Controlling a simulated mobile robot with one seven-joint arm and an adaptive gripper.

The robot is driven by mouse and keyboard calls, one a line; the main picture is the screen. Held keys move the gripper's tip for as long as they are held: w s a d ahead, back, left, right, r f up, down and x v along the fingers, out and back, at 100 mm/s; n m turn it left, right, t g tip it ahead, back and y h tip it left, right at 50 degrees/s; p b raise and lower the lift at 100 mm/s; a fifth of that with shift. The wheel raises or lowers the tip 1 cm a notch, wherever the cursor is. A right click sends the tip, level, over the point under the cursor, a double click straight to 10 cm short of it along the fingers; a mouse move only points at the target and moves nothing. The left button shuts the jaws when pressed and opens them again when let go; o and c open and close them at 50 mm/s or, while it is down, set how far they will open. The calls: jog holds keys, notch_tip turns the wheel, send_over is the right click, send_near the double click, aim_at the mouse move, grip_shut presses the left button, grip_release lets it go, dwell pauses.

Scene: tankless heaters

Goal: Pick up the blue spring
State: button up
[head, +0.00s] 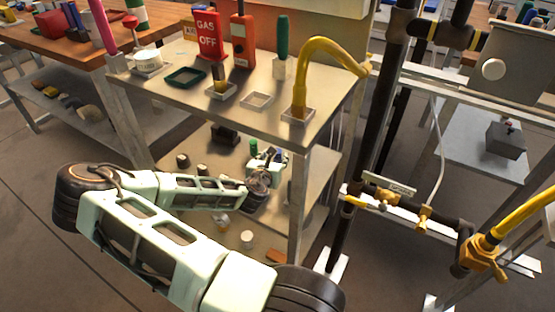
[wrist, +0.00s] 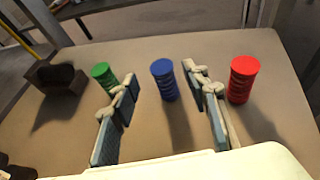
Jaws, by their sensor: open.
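In the wrist view the blue spring (wrist: 165,80) stands upright on a tan shelf (wrist: 140,50). It is ahead of my open gripper (wrist: 168,103), roughly midway between the two fingers in the picture. Nothing is held. A green spring (wrist: 104,75) stands to its left, partly behind the left finger. A red spring (wrist: 242,80) stands to its right, just outside the right finger. In the head view my gripper (head: 268,160) is at the lower shelf under the table, with a bit of green by it; the blue spring is not clear there.
A dark open box (wrist: 57,78) stands left of the springs. A table leg (head: 300,200) stands just right of my gripper.

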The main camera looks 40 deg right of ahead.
aim_at(277, 156)
jog(key=x, duration=0.2)
jog(key=b+x, duration=0.1)
jog(key=shift+d+f+b, duration=0.25)
jog(key=shift+f+b, duration=0.05)
jog(key=shift+f, duration=0.25)
jog(key=shift+w+d, duration=0.15)
jog(key=shift+d, duration=0.15)
grip_shut()
